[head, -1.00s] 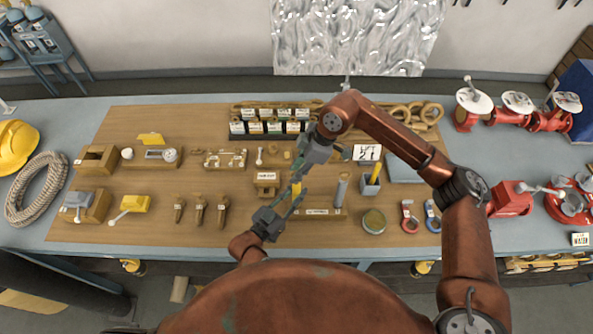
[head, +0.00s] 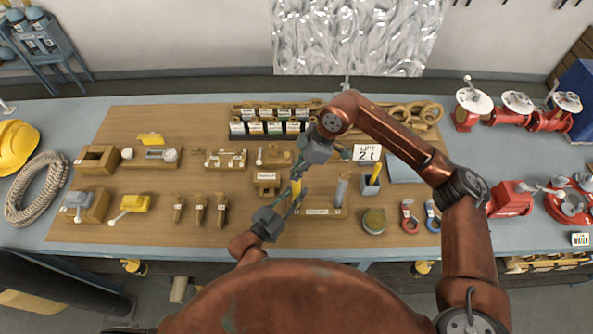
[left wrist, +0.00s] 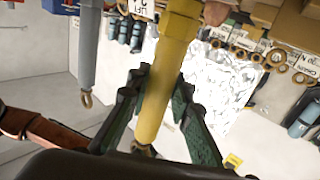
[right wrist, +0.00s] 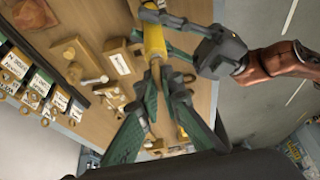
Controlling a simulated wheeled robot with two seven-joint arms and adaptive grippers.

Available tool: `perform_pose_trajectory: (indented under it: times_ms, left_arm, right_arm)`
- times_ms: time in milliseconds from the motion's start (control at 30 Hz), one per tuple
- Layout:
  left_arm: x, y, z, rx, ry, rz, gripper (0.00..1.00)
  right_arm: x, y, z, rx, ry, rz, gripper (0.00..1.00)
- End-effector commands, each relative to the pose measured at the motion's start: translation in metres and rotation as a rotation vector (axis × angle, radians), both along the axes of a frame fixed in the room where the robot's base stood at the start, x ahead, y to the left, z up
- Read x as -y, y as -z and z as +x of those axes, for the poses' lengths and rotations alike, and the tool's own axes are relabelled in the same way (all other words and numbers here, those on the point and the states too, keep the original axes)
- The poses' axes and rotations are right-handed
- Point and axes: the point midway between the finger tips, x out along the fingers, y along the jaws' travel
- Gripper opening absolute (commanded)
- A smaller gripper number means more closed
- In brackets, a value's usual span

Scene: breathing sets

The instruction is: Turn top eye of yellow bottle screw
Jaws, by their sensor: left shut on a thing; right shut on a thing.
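The yellow bottle screw (head: 296,188) stands upright above the small rack on the bench. My left gripper (head: 291,201) is shut on its yellow body from the near side, and the left wrist view shows the body (left wrist: 157,90) between the fingers. My right gripper (head: 300,174) reaches down from above and is shut at the upper end of the screw. In the right wrist view the thin brownish top eye (right wrist: 152,84) lies between its fingers, which partly hide it. The eye's exact angle cannot be told.
A grey bottle screw (head: 341,190) stands just right of the yellow one. A grey holder (head: 370,184), a round tin (head: 374,221) and shackles (head: 409,220) lie further right. Wooden parts and yellow pieces fill the left of the board.

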Motion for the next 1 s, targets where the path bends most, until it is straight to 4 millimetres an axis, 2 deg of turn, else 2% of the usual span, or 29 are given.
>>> perform_pose_trajectory:
  times_ms: [367,1000]
  left_arm:
    - [-0.0001,0.0,-0.0001,0.0,0.0,0.0,0.0]
    - [0.0002,-0.0001,-0.0003,0.0,0.0,0.0,0.0]
  right_arm:
    - [0.0001,-0.0005,0.0011,0.0,-0.128,-0.002,0.0]
    - [0.0003,0.0003,0.0015,0.0,-0.712,-0.004,0.0]
